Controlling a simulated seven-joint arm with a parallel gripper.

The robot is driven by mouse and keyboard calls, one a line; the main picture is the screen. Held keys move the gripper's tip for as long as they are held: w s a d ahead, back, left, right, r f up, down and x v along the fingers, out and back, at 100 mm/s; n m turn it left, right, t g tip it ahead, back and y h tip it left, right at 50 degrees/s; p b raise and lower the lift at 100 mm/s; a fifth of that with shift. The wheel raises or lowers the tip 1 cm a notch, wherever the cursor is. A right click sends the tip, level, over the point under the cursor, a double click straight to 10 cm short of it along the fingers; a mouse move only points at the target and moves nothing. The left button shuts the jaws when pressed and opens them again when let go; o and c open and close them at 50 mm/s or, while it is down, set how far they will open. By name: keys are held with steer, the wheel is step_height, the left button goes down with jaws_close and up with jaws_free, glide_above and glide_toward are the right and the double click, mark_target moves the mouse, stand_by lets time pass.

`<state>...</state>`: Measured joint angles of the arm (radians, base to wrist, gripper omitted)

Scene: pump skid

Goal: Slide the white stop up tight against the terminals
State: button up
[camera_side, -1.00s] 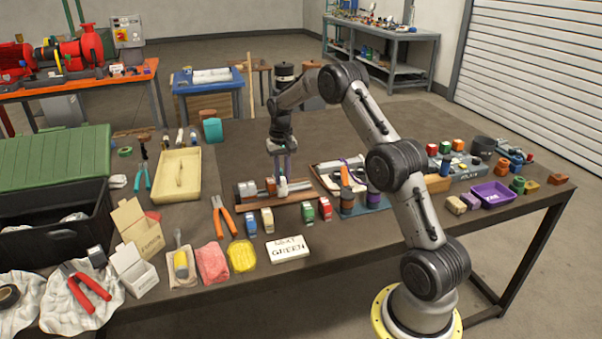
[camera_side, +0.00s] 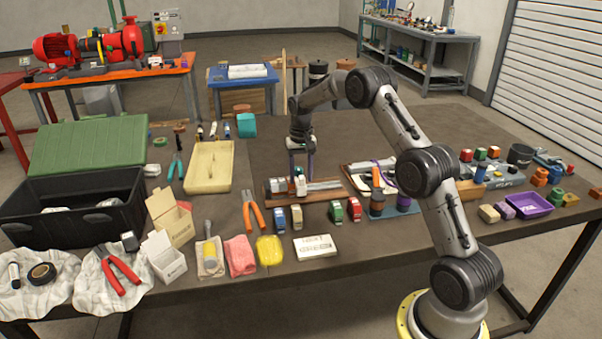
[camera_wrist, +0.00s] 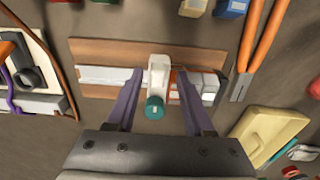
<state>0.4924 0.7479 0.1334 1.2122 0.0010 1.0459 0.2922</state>
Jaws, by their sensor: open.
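The white stop (camera_wrist: 158,75), with a teal knob (camera_wrist: 154,108) on its near end, sits on a metal rail (camera_wrist: 107,75) on a brown wooden board (camera_wrist: 120,50). The terminals (camera_wrist: 200,86), grey and white with an orange piece at the stop's side, are right of it in the wrist view. Whether stop and terminals touch, I cannot tell. In the side view the terminals (camera_side: 278,186) are left of the stop (camera_side: 300,187). My gripper (camera_wrist: 160,74) is open, its purple fingers one on each side of the stop; the right finger overlaps the terminals' near edge. My gripper (camera_side: 301,172) is above the board.
Orange-handled pliers (camera_side: 252,205) lie left of the board, with small coloured blocks (camera_side: 338,211) in front. A tray with a white piece (camera_side: 375,181) stands close on the right. A cream tray (camera_side: 210,167) is at the left. Bare table lies behind the board.

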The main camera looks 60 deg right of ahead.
step_height(320, 180, up, 14)
stand_by(0.6)
steer(key=shift+f, duration=0.1)
steer(key=s+a+r+n+t, duration=0.1)
steer(key=s+a+r+t, duration=0.1)
steer(key=a+r, duration=0.75)
steer(key=s+a+r+n+t, duration=0.2)
steer(key=s+a+r+n, duration=0.1)
steer(key=s+a+r, duration=0.6)
steer(key=s+a+f+n+t, duration=0.1)
steer(key=s+a, duration=0.2)
steer(key=s, duration=0.3)
steer(key=s+a+f+n, duration=0.1)
steer(key=s+a+f, duration=0.15)
steer(key=s, duration=0.45)
steer(key=s+a+f+n, duration=0.2)
steer(key=s+f+n, duration=0.1)
steer(key=s+f, duration=0.5)
step_height(320, 180, down, 3)
steer(key=shift+s+r+t, duration=0.15)
steer(key=shift+t, duration=0.15)
